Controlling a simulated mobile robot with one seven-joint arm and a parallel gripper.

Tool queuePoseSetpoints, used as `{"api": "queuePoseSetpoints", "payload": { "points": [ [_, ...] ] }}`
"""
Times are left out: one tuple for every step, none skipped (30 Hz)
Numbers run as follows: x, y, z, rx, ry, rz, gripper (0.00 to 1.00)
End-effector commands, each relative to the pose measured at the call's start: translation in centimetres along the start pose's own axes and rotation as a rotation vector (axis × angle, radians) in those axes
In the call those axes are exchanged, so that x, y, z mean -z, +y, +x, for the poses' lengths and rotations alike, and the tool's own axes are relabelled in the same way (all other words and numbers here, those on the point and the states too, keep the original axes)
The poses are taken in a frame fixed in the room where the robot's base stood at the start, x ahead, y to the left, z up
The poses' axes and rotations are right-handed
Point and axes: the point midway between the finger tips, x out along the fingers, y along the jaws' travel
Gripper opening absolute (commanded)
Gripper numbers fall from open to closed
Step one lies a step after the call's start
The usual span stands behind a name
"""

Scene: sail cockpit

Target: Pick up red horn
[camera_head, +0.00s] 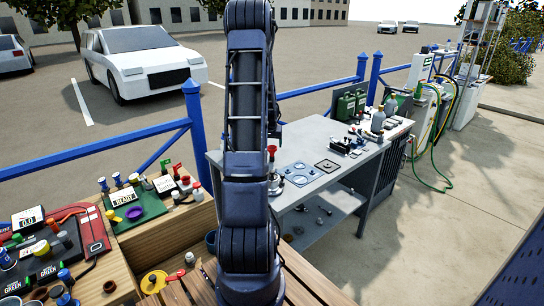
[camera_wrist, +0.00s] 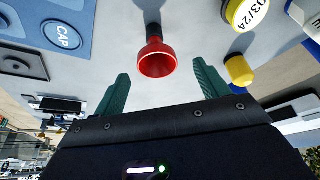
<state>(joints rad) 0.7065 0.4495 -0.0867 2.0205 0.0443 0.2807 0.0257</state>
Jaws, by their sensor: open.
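The red horn (camera_wrist: 157,62) shows in the wrist view with its round flared end toward me and a dark narrower part behind it. My gripper (camera_wrist: 161,72) is open, with one green finger on each side of the horn and a visible gap on both sides. I cannot tell how deep the horn sits between the fingers. In the head view a small red top, likely the horn (camera_head: 271,149), shows on the grey workbench (camera_head: 345,170) just right of my arm. My gripper is hidden behind my arm there.
A blue panel marked CAP (camera_wrist: 62,37) lies left of the horn in the wrist view. A yellow piece (camera_wrist: 239,71) and a round yellow-rimmed label (camera_wrist: 246,12) are close on the right. A wooden bench with clutter and a blue railing (camera_head: 195,130) stand left of the workbench.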

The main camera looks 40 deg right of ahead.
Motion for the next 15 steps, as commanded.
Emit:
{"api": "queuePoseSetpoints", "payload": {
  "points": [
    [0.0,0.2,0.7,0.0,-0.002,0.001,0.74],
    [-0.1,0.2,1.1,0.0,-0.002,0.001,0.74],
    [-0.1,0.3,1.7,0.0,-0.003,0.001,0.74],
    [-0.1,0.3,2.1,0.0,-0.003,0.0,0.74],
    [-0.1,0.3,2.5,0.0,-0.002,0.0,0.74],
    [-0.1,0.3,3.0,0.0,-0.002,0.0,0.74],
    [-0.1,0.3,3.3,0.0,-0.002,0.0,0.74],
    [-0.1,0.3,3.5,0.0,-0.002,0.0,0.74],
    [-0.1,0.3,3.7,0.0,-0.001,0.0,0.74],
    [-0.1,0.3,3.7,0.0,-0.001,0.0,0.74],
    [0.0,0.3,3.8,0.0,-0.001,0.0,0.74],
    [0.0,0.3,3.8,0.0,-0.001,0.0,0.74],
    [0.0,0.3,3.8,0.0,0.0,0.0,0.74],
    [0.0,0.3,3.8,0.0,0.0,0.0,0.74],
    [0.0,0.3,3.8,0.0,0.0,0.0,0.74]
  ]
}}
